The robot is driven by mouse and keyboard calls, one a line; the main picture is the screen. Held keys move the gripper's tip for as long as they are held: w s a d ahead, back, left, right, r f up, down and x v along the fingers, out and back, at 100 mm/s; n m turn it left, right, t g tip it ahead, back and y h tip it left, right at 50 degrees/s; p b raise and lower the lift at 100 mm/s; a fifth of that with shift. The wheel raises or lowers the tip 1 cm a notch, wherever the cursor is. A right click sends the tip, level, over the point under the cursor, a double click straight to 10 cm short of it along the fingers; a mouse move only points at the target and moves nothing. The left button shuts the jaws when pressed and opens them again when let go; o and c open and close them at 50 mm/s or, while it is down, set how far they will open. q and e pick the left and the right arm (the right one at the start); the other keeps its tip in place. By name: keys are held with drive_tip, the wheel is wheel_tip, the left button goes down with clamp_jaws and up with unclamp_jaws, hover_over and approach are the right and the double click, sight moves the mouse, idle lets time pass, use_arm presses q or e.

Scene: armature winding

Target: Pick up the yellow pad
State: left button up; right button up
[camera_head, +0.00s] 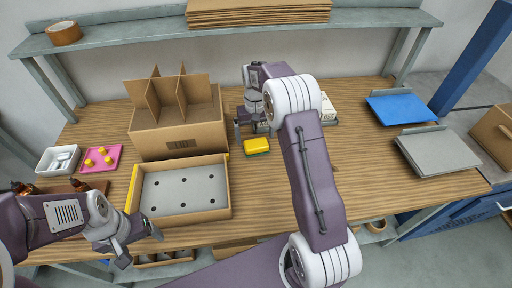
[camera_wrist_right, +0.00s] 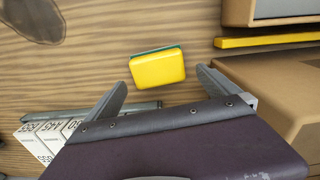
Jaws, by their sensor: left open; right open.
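The yellow pad (camera_head: 256,145) lies on the wooden table, just right of the shallow cardboard tray. It has a thin green layer under its yellow top. In the right wrist view the yellow pad (camera_wrist_right: 158,68) lies just beyond the fingertips, between their lines. My right gripper (camera_wrist_right: 158,85) is open and empty, with one finger on each side of the pad's width. In the head view my right gripper (camera_head: 253,128) is by the pad, partly hidden by my own arm. My left gripper (camera_head: 140,243) is open and empty at the table's front left edge.
The shallow tray (camera_head: 226,190) with a grey holed base stands left of the pad, before a divided cardboard box (camera_head: 180,138). A pink tray (camera_head: 100,170) with yellow pegs and a white bin (camera_head: 48,160) are far left.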

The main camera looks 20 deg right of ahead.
sight(256, 143)
drive_tip(key=f, duration=0.4)
drive_tip(key=shift+s+d+f, duration=0.1)
drive_tip(key=shift+s+f, duration=0.1)
drive_tip(key=shift+s, duration=0.1)
drive_tip(key=shift+w+f, duration=0.1)
drive_tip(key=shift+f, duration=0.15)
drive_tip(key=c, duration=1.2)
drive_tip(key=shift+r, duration=0.5)
wheel_tip(256, 143, up, 3)
drive_tip(key=d+r+p, duration=0.1)
drive_tip(key=d+r, duration=0.2)
drive_tip(key=d, duration=0.3)
drive_tip(key=w+d+r+p, duration=0.1)
drive_tip(key=d+r, duration=0.3)
drive_tip(key=d, duration=0.1)
drive_tip(key=shift+d, duration=0.35)
drive_tip(key=shift+w, duration=0.1)
